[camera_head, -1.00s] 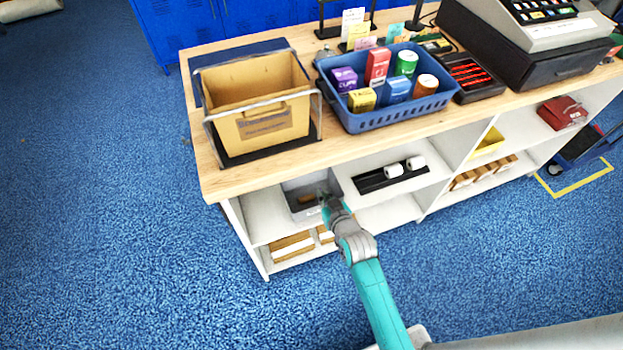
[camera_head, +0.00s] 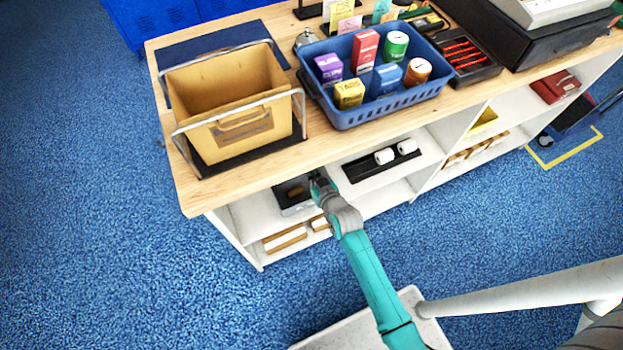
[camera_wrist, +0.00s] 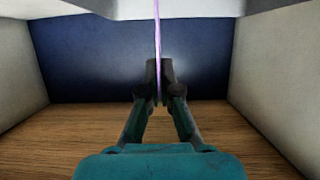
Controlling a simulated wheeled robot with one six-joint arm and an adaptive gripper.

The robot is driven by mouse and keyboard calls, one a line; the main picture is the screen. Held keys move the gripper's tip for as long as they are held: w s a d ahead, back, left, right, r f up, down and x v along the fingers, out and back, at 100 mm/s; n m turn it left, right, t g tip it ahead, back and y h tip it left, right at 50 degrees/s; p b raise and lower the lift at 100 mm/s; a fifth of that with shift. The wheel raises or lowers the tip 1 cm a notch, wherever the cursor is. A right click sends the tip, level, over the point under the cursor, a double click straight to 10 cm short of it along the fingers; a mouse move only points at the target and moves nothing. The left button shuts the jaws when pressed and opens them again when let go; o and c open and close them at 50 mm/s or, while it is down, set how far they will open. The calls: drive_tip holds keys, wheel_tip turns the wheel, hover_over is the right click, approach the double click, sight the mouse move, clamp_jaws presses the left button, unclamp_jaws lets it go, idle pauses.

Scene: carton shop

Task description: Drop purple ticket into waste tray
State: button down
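The purple ticket (camera_wrist: 157,35) shows edge-on in the wrist view as a thin upright strip between my fingertips. My gripper (camera_wrist: 160,75) is shut on it. A small brown thing lies in the tray. The ticket cannot be made out in the head view. The wrist view shows a wood-brown floor, grey side walls and a dark blue back.
The wooden counter (camera_head: 190,198) overhangs the shelf. On it stand a tan bin (camera_head: 205,145) in a wire frame and a blue basket (camera_head: 385,112) of small boxes and cans. A black holder with white rolls (camera_head: 383,157) is right of my gripper. Open blue carpet lies left.

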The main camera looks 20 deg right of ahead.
drive_tip(key=shift+f, duration=1.85)
drive_tip(key=shift+f, duration=0.1)
drive_tip(key=shift+f, duration=0.35)
drive_tip(key=shift+f, duration=0.15)
drive_tip(key=c, duration=1.3)
unclamp_jaws()
drive_tip(key=shift+r, duration=0.3)
drive_tip(key=v, duration=1.2)
drive_tip(key=shift+r, duration=0.4)
